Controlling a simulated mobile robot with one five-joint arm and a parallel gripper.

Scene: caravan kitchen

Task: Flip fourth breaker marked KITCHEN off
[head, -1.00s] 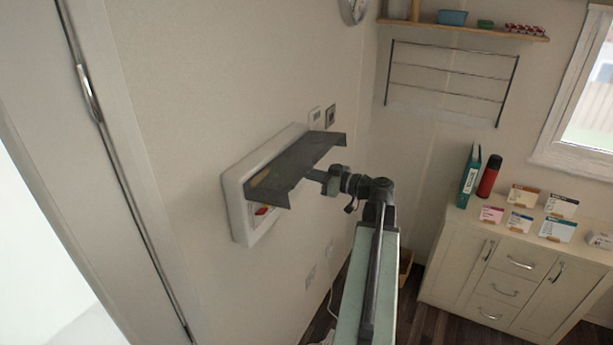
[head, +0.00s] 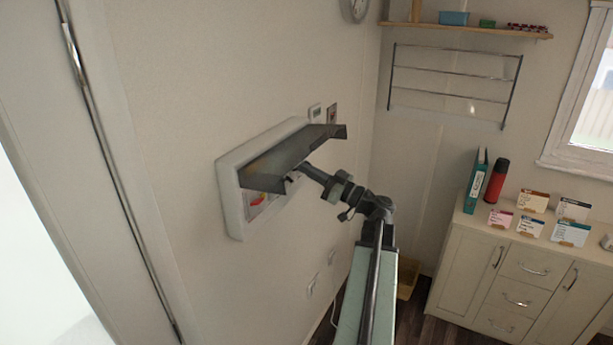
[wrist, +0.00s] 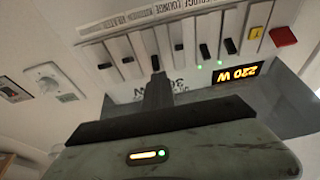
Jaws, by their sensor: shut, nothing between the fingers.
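The white breaker box (head: 231,203) is on the left wall with its dark cover flap (head: 285,160) standing out from it. In the wrist view a row of white breakers (wrist: 190,42) with small black levers shows upside down. Labels above them read FRIDGE and LOUNGE; I cannot make out KITCHEN. Green lights glow by two breakers on the right. My gripper (head: 296,173) reaches under the flap, shut and empty. In the wrist view my gripper (wrist: 157,78) points at a breaker with a black lever (wrist: 155,62); whether it touches is unclear.
The flap overhangs my gripper. A cabinet (head: 512,265) with cards, a red flask (head: 497,180) and a binder stands at right.

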